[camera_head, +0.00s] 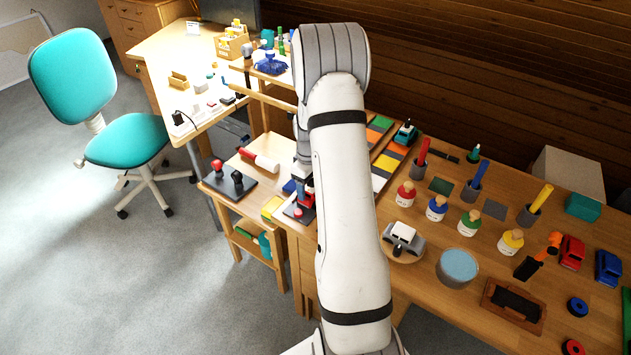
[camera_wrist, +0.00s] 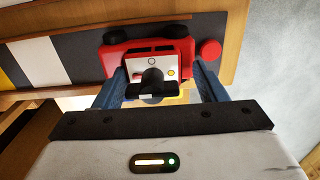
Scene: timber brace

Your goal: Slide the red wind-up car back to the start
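The red wind-up car (camera_wrist: 113,62) shows in the wrist view with black wheels, a white plate and a black wind-up key (camera_wrist: 153,80) facing me. My gripper (camera_wrist: 157,78) has its two blue fingers spread, one at each side of the car's near end, with the key between them. Gaps show between the fingers and the key; I cannot tell whether the fingertips touch the car's sides. In the head view the red car (camera_head: 306,203) is small beside my arm, near the bench's left end, and the arm hides part of that area.
A red round button (camera_wrist: 210,50) is right of the car, close to my right finger. A black, white and yellow strip (camera_wrist: 38,62) lies left. On the bench stand bottles, cups, a grey toy car (camera_head: 403,238) and another red vehicle (camera_head: 572,252).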

